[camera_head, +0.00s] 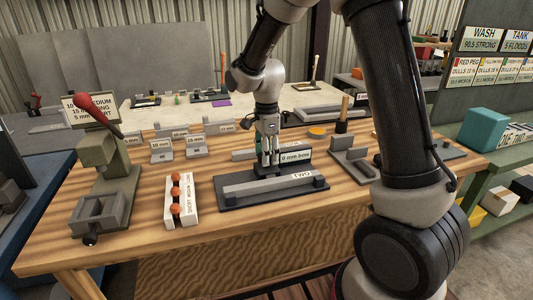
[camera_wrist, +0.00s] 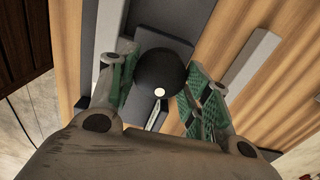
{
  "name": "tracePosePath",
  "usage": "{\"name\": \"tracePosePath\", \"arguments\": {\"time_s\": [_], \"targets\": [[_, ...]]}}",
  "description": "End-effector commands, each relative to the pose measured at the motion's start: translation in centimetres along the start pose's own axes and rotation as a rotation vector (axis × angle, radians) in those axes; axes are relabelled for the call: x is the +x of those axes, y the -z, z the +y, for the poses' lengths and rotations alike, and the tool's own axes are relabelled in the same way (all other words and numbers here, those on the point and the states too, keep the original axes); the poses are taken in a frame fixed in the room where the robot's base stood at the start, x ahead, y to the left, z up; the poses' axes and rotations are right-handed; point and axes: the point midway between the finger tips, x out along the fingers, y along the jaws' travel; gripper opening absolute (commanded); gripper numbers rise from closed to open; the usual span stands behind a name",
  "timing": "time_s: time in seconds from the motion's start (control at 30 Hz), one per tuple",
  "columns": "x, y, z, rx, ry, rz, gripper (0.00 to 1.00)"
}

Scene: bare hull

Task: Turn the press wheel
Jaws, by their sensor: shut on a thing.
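My gripper (camera_head: 267,158) points down over the dark fixture marked TWO (camera_head: 228,193) at the middle of the bench. In the wrist view its green-padded fingers (camera_wrist: 160,88) stand either side of a round black knob (camera_wrist: 158,70), shut on it. The knob sits above a dark grey part of the fixture; its lower part is hidden. In the head view the fingers hide the knob. I cannot make out a whole wheel in either view. A grey-green press (camera_head: 100,160) with a red-handled lever stands at the bench's left.
A white rack with orange knobs (camera_head: 179,201) stands left of the fixture. A black block labelled 0 mm (camera_head: 296,156) is just right of my gripper. Grey labelled holders (camera_head: 161,151) stand behind. A dark holder with a wooden handle (camera_head: 343,125) is at the right. The wooden bench front (camera_head: 140,220) is clear.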

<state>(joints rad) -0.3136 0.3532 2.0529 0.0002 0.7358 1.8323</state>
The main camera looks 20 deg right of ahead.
Motion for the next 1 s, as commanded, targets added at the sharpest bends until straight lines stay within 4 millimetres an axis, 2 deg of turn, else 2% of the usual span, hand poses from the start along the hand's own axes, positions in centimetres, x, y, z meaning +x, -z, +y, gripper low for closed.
{"name": "tracePosePath", "arguments": {"time_s": [0.4,1.0], "targets": [[-0.13,0.01,-0.14,0.207,0.005,0.000,0.24],[-0.13,0.01,-0.14,0.244,0.005,-0.001,0.24]]}}
